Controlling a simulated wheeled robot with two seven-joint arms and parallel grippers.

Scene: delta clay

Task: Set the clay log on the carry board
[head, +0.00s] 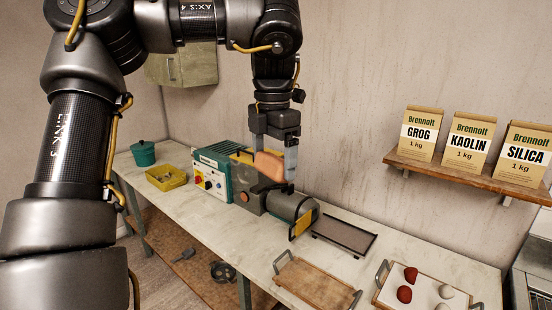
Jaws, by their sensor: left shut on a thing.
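My left gripper (276,160) is shut on the clay log (268,166), a smooth orange-brown piece. It holds the log in the air above the grey and teal machine, and a finger hides part of the log. A wooden board with metal handles (314,284), which looks like the carry board, lies at the table's front edge, below and to the right of the log. Its top looks bare. My right gripper is not in view.
The machine (212,170) has a grey barrel (290,206) pointing right. A dark, empty tray (344,237) lies beyond the board. A handled tray (425,306) with red and whitish lumps is at right. A yellow bin (167,178) and teal pot (143,154) stand at left.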

